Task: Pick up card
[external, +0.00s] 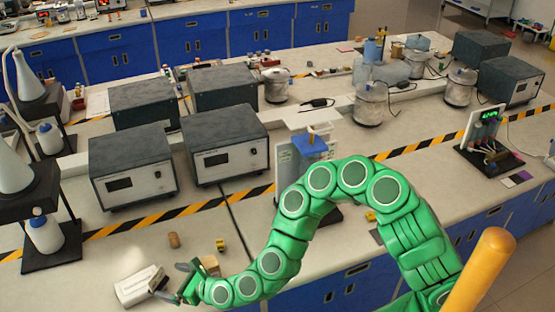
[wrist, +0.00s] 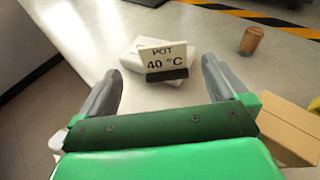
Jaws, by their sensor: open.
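A cream card (wrist: 165,54) reading "POT 40 °C" stands slightly tilted in a dark holder (wrist: 167,75) in the wrist view. A white box-like object (wrist: 131,57) lies right behind it; it also shows at the lower left of the external view (external: 136,286). My gripper (wrist: 157,72) is open, with one finger on each side of the card and a gap to both. Nothing is held. In the external view my gripper (external: 174,281) is low over the bench beside the white object, and the card is hard to make out there.
A wooden cylinder (wrist: 252,40) stands to the right on the bench, and a cardboard box (wrist: 286,130) is close by my gripper's right side. A small yellow block (external: 221,246) lies near them. Grey instruments (external: 132,168) stand behind the striped tape. The bench edge is close at left.

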